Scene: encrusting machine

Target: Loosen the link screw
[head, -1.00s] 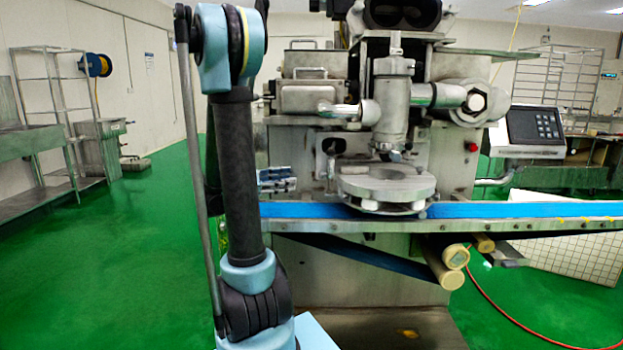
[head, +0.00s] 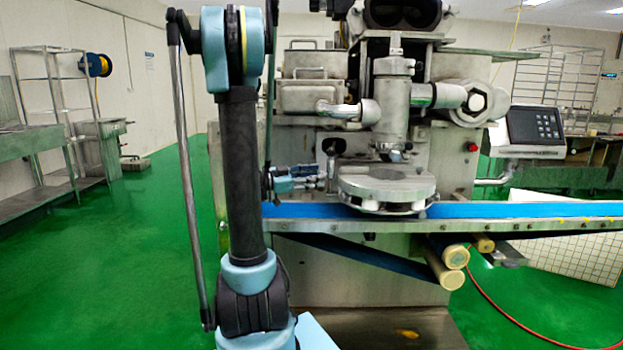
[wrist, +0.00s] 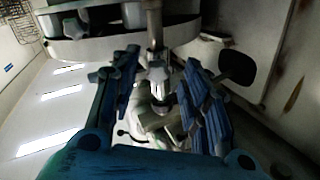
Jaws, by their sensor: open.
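My gripper (wrist: 162,68) shows in the wrist view with its two blue ribbed fingers apart. Between them is a grey metal part with a lobed, knob-like head (wrist: 158,74), below a vertical metal rod (wrist: 154,25). It looks like the link screw, but I cannot be sure. I see no clear contact between the fingers and this part. A dark rounded knob (wrist: 237,67) is just right of the right finger. In the head view my gripper (head: 308,180) is small, at the machine front left of the round metal disc (head: 385,185). The screw cannot be made out there.
The encrusting machine (head: 455,155) stands ahead, with a blue conveyor belt (head: 520,210) across its front below the gripper. A pipe (head: 340,109) and a vertical cylinder (head: 391,100) are above the disc. Green floor (head: 110,270) is open at the left.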

